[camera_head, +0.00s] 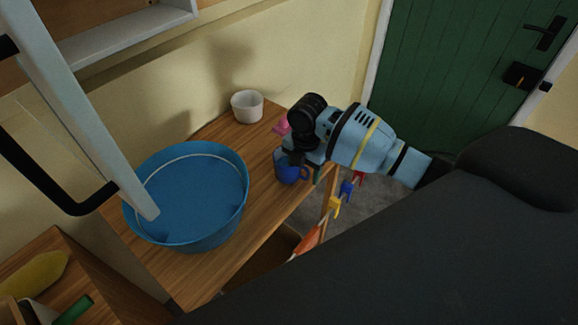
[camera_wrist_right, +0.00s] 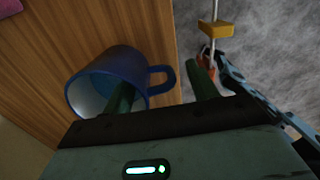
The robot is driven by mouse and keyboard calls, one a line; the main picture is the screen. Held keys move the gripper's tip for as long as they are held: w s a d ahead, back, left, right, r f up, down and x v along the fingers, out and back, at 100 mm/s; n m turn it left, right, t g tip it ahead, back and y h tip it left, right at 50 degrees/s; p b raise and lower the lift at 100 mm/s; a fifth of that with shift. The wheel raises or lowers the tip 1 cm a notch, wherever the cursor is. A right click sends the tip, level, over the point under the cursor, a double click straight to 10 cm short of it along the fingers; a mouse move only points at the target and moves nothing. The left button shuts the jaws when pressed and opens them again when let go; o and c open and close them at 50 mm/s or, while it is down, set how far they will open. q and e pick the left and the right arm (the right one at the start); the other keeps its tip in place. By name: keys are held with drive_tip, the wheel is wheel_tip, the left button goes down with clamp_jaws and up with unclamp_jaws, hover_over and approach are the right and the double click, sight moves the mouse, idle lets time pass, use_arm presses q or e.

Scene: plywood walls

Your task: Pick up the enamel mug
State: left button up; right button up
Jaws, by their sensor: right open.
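The blue enamel mug (camera_head: 287,174) stands near the front edge of the wooden bench, partly covered by my right gripper (camera_head: 300,162). In the right wrist view the mug (camera_wrist_right: 103,72) shows its pale inside and its handle points right. My right gripper's two green fingers are open there (camera_wrist_right: 163,84). One finger overlaps the mug's mouth and the other is beyond the handle, so the handle appears between them. I cannot tell whether either finger touches the mug. My left gripper is out of view.
A large blue basin (camera_head: 190,195) stands left of the mug. A white cup (camera_head: 247,106) and a pink item (camera_head: 282,126) are farther back. Coloured clips (camera_head: 346,189) hang by the bench's front edge. A pale panel with a black handle (camera_head: 85,110) juts in at left.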

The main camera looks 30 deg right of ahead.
drive_tip(key=shift+f, duration=0.5)
drive_tip(key=c, duration=0.9)
clamp_jaws()
